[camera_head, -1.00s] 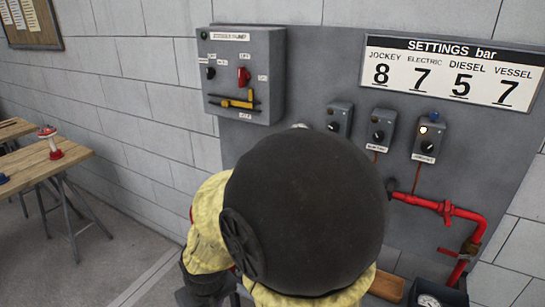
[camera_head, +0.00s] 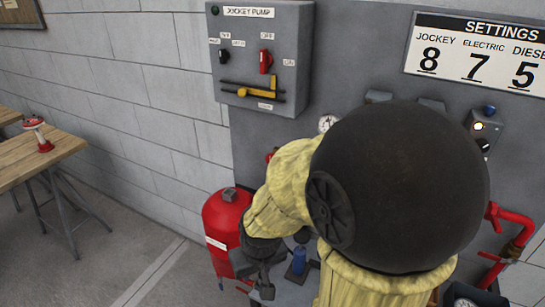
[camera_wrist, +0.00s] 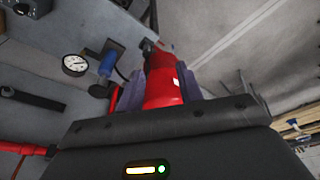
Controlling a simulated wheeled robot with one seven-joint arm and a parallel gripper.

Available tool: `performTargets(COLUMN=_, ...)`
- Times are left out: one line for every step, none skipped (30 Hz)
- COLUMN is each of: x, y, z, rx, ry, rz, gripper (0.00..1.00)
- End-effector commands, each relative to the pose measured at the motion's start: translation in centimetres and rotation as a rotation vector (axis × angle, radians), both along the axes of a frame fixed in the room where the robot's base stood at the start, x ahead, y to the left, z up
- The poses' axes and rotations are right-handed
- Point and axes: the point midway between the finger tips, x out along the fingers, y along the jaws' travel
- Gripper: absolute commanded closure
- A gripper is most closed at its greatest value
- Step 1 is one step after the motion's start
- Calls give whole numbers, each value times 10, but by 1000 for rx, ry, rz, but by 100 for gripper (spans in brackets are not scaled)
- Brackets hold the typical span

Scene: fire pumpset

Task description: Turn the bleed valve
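A small fitting with a blue handle (camera_head: 299,260) stands low behind my arm, right of the red vessel. I cannot read a label that names it as the bleed valve. A blue handle (camera_wrist: 107,65) also shows in the wrist view, beside a round gauge (camera_wrist: 75,65). My gripper (camera_head: 262,285) is low in the head view, in front of the red vessel (camera_head: 222,225) and left of the blue fitting. In the wrist view its two fingers (camera_wrist: 163,85) are apart, with the red vessel (camera_wrist: 165,92) behind and between them. The blue handle is outside the fingers, to their left.
The jockey pump panel (camera_head: 300,50) and settings board (camera_head: 480,55) are on the wall behind. Red pipework (camera_head: 515,220) is at the right. A wooden table (camera_head: 45,165) stands at the left. Floor between table and vessel is clear. My arm hides the middle.

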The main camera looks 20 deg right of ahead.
Motion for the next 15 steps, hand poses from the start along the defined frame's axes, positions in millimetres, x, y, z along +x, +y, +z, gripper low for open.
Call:
performTargets(x=0, y=0, z=0, rx=0, ry=0, rz=0, gripper=64)
performTargets(x=0, y=0, z=0, rx=0, ry=0, rz=0, gripper=64)
performTargets(x=0, y=0, z=0, rx=0, ry=0, rz=0, gripper=60)
performTargets(x=0, y=0, z=0, rx=0, ry=-1, rz=-1, gripper=54)
performTargets(x=1, y=0, z=-1, rx=2, ry=-4, rz=-6, gripper=48)
performTargets(x=4, y=1, z=-2, rx=7, ry=-12, rz=-18, gripper=43)
performTargets(x=7, y=2, z=-3, rx=14, ry=-21, rz=-33, gripper=43)
performTargets(x=11, y=3, z=-4, rx=23, ry=-34, rz=-54, gripper=43)
performTargets(x=19, y=3, z=-6, rx=39, ry=-60, rz=-96, gripper=43)
performTargets(x=27, y=4, z=-8, rx=57, ry=-82, rz=-137, gripper=43)
performTargets(x=36, y=6, z=-10, rx=77, ry=-110, rz=-182, gripper=43)
performTargets(x=50, y=10, z=-12, rx=111, ry=-153, rz=-255, gripper=43)
performTargets(x=61, y=12, z=-14, rx=143, ry=-189, rz=-317, gripper=43)
performTargets(x=74, y=15, z=-15, rx=178, ry=-229, rz=-385, gripper=43)
performTargets(x=92, y=18, z=-16, rx=233, ry=-284, rz=-482, gripper=43)
